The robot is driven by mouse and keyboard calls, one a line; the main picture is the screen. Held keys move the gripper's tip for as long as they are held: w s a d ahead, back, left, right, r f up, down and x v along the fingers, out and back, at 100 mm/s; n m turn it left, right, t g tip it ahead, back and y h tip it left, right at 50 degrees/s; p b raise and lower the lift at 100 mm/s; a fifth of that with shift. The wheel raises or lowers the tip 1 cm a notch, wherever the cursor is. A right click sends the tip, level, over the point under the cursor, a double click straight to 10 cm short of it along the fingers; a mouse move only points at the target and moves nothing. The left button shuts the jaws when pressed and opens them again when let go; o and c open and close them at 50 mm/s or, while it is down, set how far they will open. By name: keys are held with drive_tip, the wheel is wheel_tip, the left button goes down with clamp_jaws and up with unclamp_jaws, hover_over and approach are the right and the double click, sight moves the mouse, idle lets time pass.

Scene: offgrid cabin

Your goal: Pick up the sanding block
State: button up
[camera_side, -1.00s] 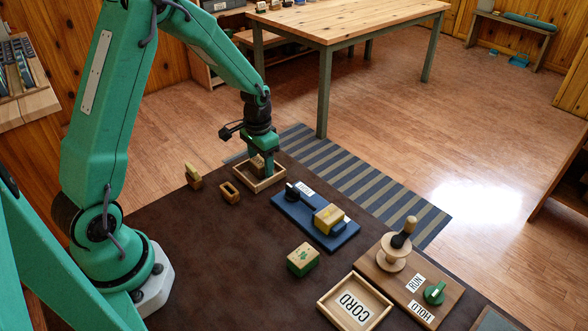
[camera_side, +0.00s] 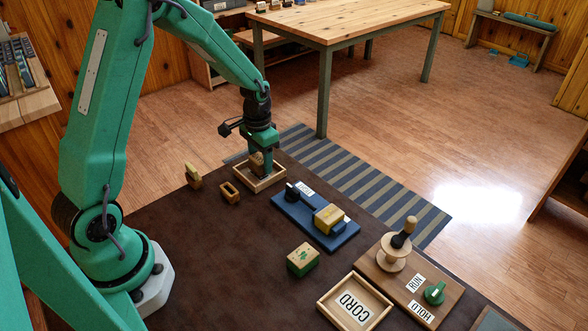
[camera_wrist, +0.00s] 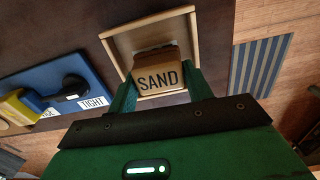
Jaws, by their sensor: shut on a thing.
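The sanding block (camera_wrist: 158,79) is a tan wooden block marked SAND, seen in the wrist view between my gripper's two green fingers. My gripper (camera_wrist: 160,88) is shut on it. In the side view the block (camera_side: 257,161) shows beside my gripper (camera_side: 262,164), partly hidden by the green finger. Both are over a shallow square wooden tray (camera_side: 272,182), which also shows in the wrist view (camera_wrist: 117,56) behind the block. I cannot tell exactly how far the block is above the tray floor.
A blue board (camera_side: 318,229) with a black knob and a yellow block stands right of the tray.

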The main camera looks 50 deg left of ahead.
sight(261, 158)
drive_tip(key=r, duration=0.3)
drive_tip(key=shift+d+r, duration=0.25)
drive_tip(key=s+d+r, duration=0.3)
drive_tip(key=d+r, duration=0.3)
drive_tip(key=d, duration=0.4)
drive_tip(key=shift+s+d+r, duration=0.25)
drive_tip(key=shift+s+d, duration=0.05)
drive_tip(key=shift+d, duration=0.05)
drive_tip(key=o, duration=0.3)
drive_tip(key=shift+c, duration=1)
drive_tip(key=w+d, duration=0.4)
drive_tip(key=d, duration=0.8)
drive_tip(key=shift+w+d+r, duration=0.15)
drive_tip(key=shift+d, duration=0.05)
